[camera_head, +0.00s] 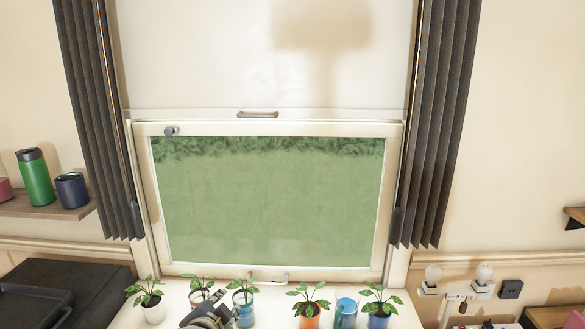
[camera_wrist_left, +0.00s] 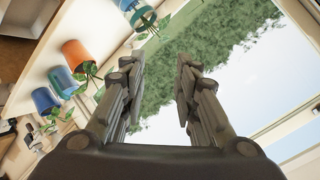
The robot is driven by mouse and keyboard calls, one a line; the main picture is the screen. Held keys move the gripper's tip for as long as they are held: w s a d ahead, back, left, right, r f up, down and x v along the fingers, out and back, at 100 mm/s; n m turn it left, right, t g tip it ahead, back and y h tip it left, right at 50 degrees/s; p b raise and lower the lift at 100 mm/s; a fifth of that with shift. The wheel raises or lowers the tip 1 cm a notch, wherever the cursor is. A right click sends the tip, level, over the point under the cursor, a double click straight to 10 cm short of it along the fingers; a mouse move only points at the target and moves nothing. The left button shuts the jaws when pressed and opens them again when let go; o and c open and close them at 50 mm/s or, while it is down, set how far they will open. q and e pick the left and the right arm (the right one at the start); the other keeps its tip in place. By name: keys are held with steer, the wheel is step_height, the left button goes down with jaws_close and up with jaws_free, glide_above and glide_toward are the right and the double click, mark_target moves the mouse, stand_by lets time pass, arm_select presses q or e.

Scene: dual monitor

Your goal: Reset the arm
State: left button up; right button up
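My left gripper (camera_head: 210,318) shows at the bottom edge of the head view, in front of the potted plants on the window sill. In the left wrist view the left gripper (camera_wrist_left: 158,65) has its two fingers spread apart with nothing between them. Behind the fingers I see the window's green hedge and sky. The rest of my left arm is cut off by the frame. My right gripper shows in neither view.
The sill holds a white pot (camera_head: 153,312), a teal pot (camera_head: 244,310), an orange pot (camera_head: 308,318), a blue cup (camera_head: 346,313) and a blue pot (camera_head: 379,318). The window (camera_head: 265,200) stands behind. A shelf (camera_head: 45,208) with cups is left.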

arm_select(q)
steer(key=s+a+f+n+g, duration=0.25)
steer(key=s+f, duration=0.25)
steer(key=s, duration=0.7)
steer(key=s+a+f+n+g, duration=0.1)
steer(key=s+f+n+g, duration=0.35)
steer(key=s, duration=0.75)
steer(key=s+a+f+n+g, duration=0.1)
steer(key=s+f+g, duration=0.1)
steer(key=s+f, duration=0.75)
step_height(320, 180, down, 28)
steer(key=s+r+b, duration=0.1)
steer(key=s+b, duration=0.2)
steer(key=b, duration=0.2)
steer(key=s+a+f+g+b, duration=0.1)
steer(key=s+f+b, duration=0.1)
steer(key=s+f, duration=0.6)
steer(key=s+a+f+g+b, duration=0.1)
steer(key=s+a+f+b, duration=0.1)
steer(key=s+f, duration=0.7)
step_height(320, 180, down, 6)
steer(key=shift+r+m+b, duration=0.1)
steer(key=shift+m+b, duration=0.3)
steer(key=shift+b, duration=0.25)
